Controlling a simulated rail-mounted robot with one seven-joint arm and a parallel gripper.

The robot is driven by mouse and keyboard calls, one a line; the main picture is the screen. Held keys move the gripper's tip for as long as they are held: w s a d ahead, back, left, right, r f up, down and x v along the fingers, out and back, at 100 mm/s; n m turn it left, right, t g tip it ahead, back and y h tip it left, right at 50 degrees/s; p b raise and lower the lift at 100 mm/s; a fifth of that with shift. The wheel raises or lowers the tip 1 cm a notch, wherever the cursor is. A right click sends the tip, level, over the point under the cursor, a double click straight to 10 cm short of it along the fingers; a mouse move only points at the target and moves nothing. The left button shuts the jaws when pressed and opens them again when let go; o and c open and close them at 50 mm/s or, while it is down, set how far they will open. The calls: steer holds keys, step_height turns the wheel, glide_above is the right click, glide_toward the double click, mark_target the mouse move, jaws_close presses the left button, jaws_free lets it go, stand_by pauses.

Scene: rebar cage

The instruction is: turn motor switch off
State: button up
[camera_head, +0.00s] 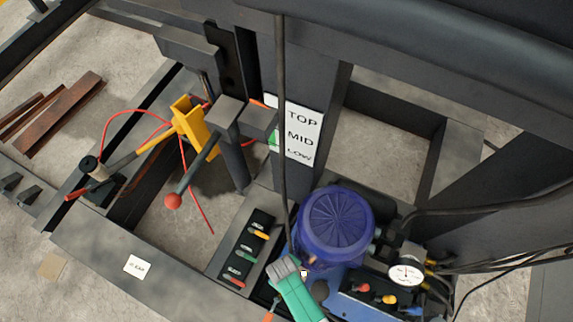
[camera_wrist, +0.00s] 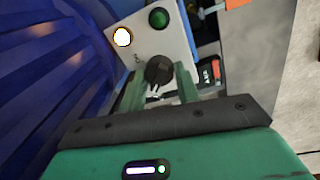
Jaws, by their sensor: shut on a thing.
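The motor switch is a black rotary knob (camera_wrist: 159,69) on a light panel (camera_wrist: 178,42) in the wrist view. My gripper (camera_wrist: 160,86) has its two green fingers on either side of the knob and is shut on it. A lit white lamp (camera_wrist: 122,37) and a green button (camera_wrist: 158,18) are on the same panel. The blue motor (camera_head: 336,224) stands upright in the head view, and my gripper (camera_head: 285,268) is at its lower left. The switch is hidden in the head view.
A pressure gauge (camera_head: 406,273) with cables is right of the motor. Several coloured levers (camera_head: 246,248) are on a black panel to the left. A thin dark cable (camera_head: 283,130) hangs close above my gripper. A TOP/MID/LOW sign (camera_head: 300,135) is on the post behind.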

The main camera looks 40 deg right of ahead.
steer(key=o, duration=1)
steer(key=shift+c, duration=0.2)
steer(key=r+p, duration=0.1)
steer(key=r, duration=0.1)
steer(key=r+p, duration=0.1)
steer(key=r, duration=0.2)
steer(key=r+p, duration=0.1)
steer(key=r, duration=0.1)
steer(key=shift+a+r, duration=0.25)
steer(key=shift+r, duration=0.15)
